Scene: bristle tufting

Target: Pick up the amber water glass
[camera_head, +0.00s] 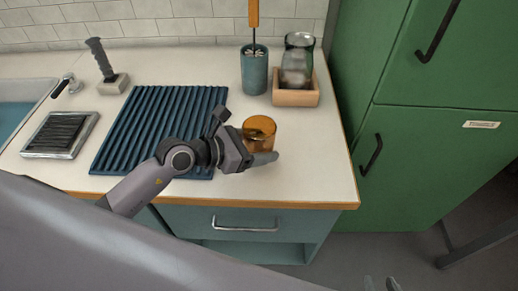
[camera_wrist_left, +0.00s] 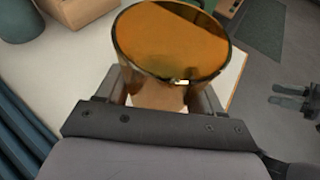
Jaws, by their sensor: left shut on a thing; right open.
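The amber water glass (camera_head: 259,130) is upright over the front right part of the counter in the head view. My left gripper (camera_head: 258,156) is shut on it, with the fingers around its lower part. In the left wrist view the glass (camera_wrist_left: 172,42) fills the top middle, between the two fingers of my left gripper (camera_wrist_left: 172,92). I cannot tell whether its base touches the counter. My right gripper (camera_head: 381,284) shows only as fingertips at the bottom edge of the head view, open and away from the counter.
A ribbed blue mat (camera_head: 140,125) lies left of the glass. A teal cup (camera_head: 254,75) with a brush and a wooden box (camera_head: 296,97) holding a jar stand behind it. The counter's wooden edge (camera_head: 330,205) is close in front. A green cabinet (camera_head: 440,130) stands at right.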

